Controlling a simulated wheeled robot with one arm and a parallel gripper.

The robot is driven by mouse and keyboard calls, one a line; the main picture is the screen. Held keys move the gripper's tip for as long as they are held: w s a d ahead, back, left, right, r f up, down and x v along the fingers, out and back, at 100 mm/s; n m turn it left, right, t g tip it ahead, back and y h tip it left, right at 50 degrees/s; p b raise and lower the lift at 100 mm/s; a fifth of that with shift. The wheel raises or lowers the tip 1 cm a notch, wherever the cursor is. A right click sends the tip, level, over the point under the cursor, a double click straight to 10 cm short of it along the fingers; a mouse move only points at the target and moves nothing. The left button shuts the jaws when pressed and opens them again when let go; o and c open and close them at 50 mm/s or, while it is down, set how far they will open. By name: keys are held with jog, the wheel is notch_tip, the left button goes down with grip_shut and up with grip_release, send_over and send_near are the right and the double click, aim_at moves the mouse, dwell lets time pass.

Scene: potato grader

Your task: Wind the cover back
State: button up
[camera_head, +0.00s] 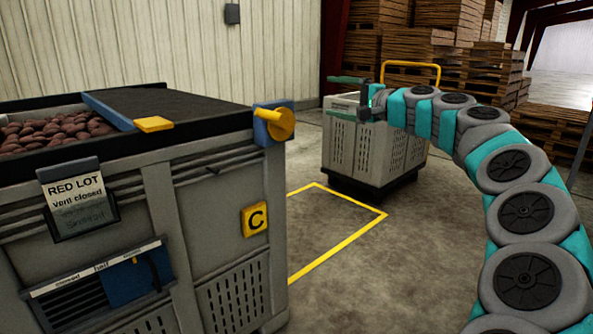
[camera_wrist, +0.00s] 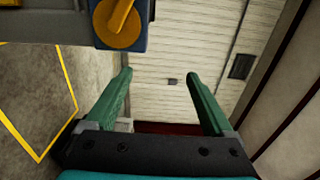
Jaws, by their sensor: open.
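The dark cover (camera_head: 190,102) lies over the right part of the large grey crate's top. A blue bar (camera_head: 103,108) with a yellow tab (camera_head: 154,124) runs along its left edge, and red potatoes (camera_head: 50,133) show uncovered left of it. A yellow crank (camera_head: 280,124) sits on a blue mount at the crate's right corner; the crank also shows at the top of the wrist view (camera_wrist: 118,24). My gripper (camera_head: 352,84) is right of the crank and apart from it. In the wrist view its green fingers (camera_wrist: 160,75) are spread with nothing between them.
The crate (camera_head: 215,175) carries a "RED LOT vent closed" sign (camera_head: 80,195), a blue vent slide (camera_head: 135,278) and a yellow C plate (camera_head: 255,219). A smaller grey crate cart (camera_head: 365,150) stands behind my gripper. The floor inside the yellow outline (camera_head: 325,225) is clear.

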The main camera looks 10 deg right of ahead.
jog(key=b+v, duration=0.1)
jog(key=v, duration=1.3)
jog(key=shift+b, duration=0.4)
jog(key=shift+s, duration=0.1)
